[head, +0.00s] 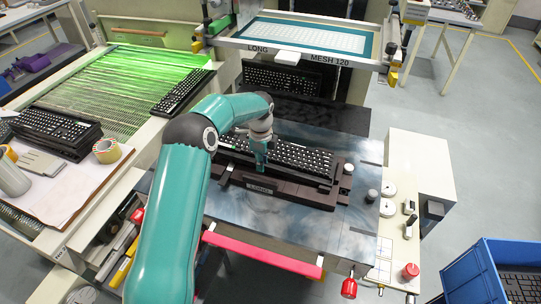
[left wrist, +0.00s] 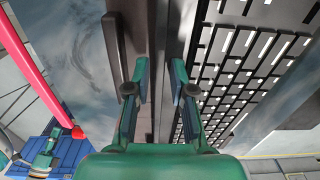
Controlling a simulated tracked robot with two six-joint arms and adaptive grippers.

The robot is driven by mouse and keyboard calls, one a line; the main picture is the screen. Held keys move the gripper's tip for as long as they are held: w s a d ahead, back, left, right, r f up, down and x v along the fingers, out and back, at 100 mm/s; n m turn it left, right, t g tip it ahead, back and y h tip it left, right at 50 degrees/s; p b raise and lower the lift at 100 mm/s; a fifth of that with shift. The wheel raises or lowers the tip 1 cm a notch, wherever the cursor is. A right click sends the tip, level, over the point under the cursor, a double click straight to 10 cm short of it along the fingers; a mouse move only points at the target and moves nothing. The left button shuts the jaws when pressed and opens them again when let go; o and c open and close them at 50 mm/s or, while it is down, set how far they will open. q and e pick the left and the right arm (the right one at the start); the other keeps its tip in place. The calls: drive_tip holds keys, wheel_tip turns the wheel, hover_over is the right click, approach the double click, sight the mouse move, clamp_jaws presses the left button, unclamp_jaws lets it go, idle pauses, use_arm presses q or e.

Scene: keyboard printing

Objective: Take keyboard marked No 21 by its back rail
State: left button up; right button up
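A black keyboard (head: 290,152) lies in a dark fixture (head: 305,190) at the middle of the plate, its front label reading "LONG". No number 21 is readable on it. My left gripper (head: 262,163) points down at the near side of the keyboard, left of its middle, and hides part of it. In the left wrist view my gripper fingers (left wrist: 162,80) stand apart, with a gap between them above a dark grey strip. The keyboard's keys (left wrist: 240,65) are right of the fingers and a dark bar (left wrist: 113,45) is left.
Other keyboards lie on the left bench (head: 55,132), by the green-lit rack (head: 180,92) and under the screen frame (head: 282,78). The raised screen frame (head: 235,43) reads "LONG MESH 120". A red bar (head: 262,256) runs along the front. A blue crate (head: 485,275) stands at right.

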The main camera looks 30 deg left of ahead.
use_arm(q)
clamp_jaws()
drive_tip(key=shift+w+r, duration=0.1)
drive_tip(key=shift+r, duration=0.05)
idle(0.4)
drive_tip(key=shift+r, duration=0.45)
wheel_tip(320, 180, up, 19)
